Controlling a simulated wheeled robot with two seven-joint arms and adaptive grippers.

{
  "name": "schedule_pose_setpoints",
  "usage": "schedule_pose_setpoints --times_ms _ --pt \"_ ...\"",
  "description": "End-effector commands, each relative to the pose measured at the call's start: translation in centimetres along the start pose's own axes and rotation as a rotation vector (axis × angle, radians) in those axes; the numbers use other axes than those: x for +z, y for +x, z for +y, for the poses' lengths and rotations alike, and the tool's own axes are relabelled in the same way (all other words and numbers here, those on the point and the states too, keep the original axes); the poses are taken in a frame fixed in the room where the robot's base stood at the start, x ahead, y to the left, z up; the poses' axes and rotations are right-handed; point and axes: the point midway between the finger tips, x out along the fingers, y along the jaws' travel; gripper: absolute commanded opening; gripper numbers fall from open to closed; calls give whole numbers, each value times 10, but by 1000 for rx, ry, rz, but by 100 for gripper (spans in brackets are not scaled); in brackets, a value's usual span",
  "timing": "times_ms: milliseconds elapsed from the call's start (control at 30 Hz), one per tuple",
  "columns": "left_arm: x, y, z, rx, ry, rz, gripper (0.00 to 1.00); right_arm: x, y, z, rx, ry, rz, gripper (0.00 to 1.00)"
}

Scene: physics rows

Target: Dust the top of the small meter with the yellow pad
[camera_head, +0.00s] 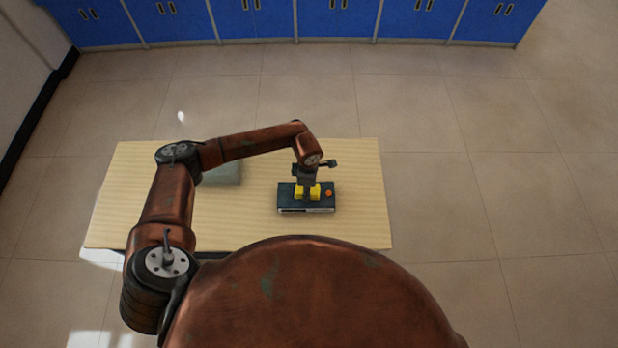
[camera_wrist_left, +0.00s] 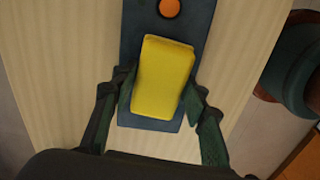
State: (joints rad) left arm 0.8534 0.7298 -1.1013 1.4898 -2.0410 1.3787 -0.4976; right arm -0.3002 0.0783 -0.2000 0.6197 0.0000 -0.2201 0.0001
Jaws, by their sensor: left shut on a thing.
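The small meter (camera_head: 288,205) is a dark blue-grey box with an orange knob, lying on the wooden table. It also shows in the left wrist view (camera_wrist_left: 138,15), with its orange knob (camera_wrist_left: 169,8) at the top edge. The yellow pad (camera_wrist_left: 163,78) is over the meter's top; in the head view the pad (camera_head: 300,191) shows on both sides of the fingers. Whether it touches the meter, I cannot tell. My left gripper (camera_wrist_left: 160,98) is shut on the pad, one finger on each side. My right gripper is not in view.
The pale wooden table (camera_head: 130,205) has free room around the meter. A flat grey-green item (camera_head: 223,173) lies on it, partly behind my left arm. Blue cabinets (camera_head: 335,20) stand beyond the table across the tiled floor.

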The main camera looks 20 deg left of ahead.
Motion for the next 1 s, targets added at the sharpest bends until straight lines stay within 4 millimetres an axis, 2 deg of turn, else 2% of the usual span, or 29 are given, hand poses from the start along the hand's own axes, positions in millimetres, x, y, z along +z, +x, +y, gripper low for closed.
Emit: schedule_pose_setpoints --times_ms 33,600,1000 --pt "1 -10 2 6 1 -3 22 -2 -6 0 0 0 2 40" --pt "2 -60 2 4 4 -2 22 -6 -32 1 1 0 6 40" --pt "2 -64 1 2 4 -2 22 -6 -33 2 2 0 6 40"
